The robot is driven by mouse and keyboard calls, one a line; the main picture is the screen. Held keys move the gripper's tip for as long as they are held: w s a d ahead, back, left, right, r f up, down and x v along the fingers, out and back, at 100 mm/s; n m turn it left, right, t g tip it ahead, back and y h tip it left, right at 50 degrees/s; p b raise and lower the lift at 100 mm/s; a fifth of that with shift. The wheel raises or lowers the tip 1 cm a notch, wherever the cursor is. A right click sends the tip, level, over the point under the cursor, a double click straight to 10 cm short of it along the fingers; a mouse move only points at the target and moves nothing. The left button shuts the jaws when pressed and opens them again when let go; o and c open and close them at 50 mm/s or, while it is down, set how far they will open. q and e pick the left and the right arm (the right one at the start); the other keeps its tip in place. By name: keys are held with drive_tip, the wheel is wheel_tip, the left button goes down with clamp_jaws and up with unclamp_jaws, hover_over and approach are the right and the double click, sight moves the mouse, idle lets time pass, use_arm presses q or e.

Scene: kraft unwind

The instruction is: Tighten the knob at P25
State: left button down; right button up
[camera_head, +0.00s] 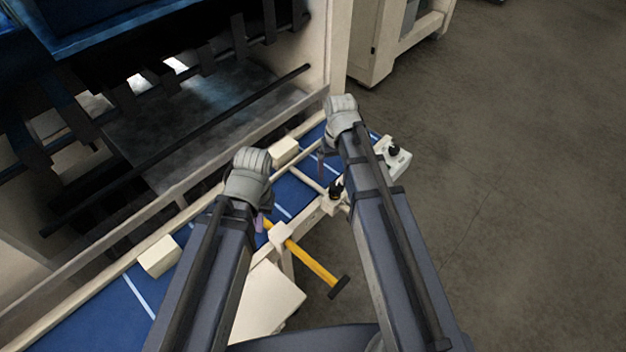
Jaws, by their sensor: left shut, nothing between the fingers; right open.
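Two black knobs show on the pale rail assembly: a near one (335,190) beside my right forearm, and a far one (393,151) on a pale block (398,165) to the right of that arm. No label P25 can be read, so I cannot tell which knob it names. My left gripper (260,222) is mostly hidden under its grey wrist; it is shut, holds nothing and is apart from both knobs. My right gripper (322,160) is mostly hidden behind its arm; it is open and appears left of the far knob and above the near one.
A yellow bar (312,259) with a dark end sticks out toward the lower right. A blue bed (125,312) with white lines runs beneath the arms, with pale blocks (160,257) along its rail. The machine stands at the left. Open floor (520,200) lies at the right.

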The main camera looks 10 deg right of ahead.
sight(336, 188)
drive_tip(key=shift+w+d, duration=0.1)
drive_tip(key=shift+d, duration=0.5)
drive_tip(key=shift+f, duration=0.1)
drive_tip(key=shift+a+f+b, duration=0.2)
drive_tip(key=shift+f+b, duration=0.2)
drive_tip(key=shift+b, duration=0.15)
wheel_tip(336, 188, down, 7)
drive_tip(key=b, duration=0.7)
use_arm(q)
wheel_tip(336, 188, down, 8)
drive_tip(key=shift+d+r, duration=0.15)
drive_tip(key=shift+d, duration=0.15)
use_arm(e)
drive_tip(key=shift+r, duration=0.1)
drive_tip(key=shift+c, duration=0.4)
drive_tip(key=c, duration=1.3)
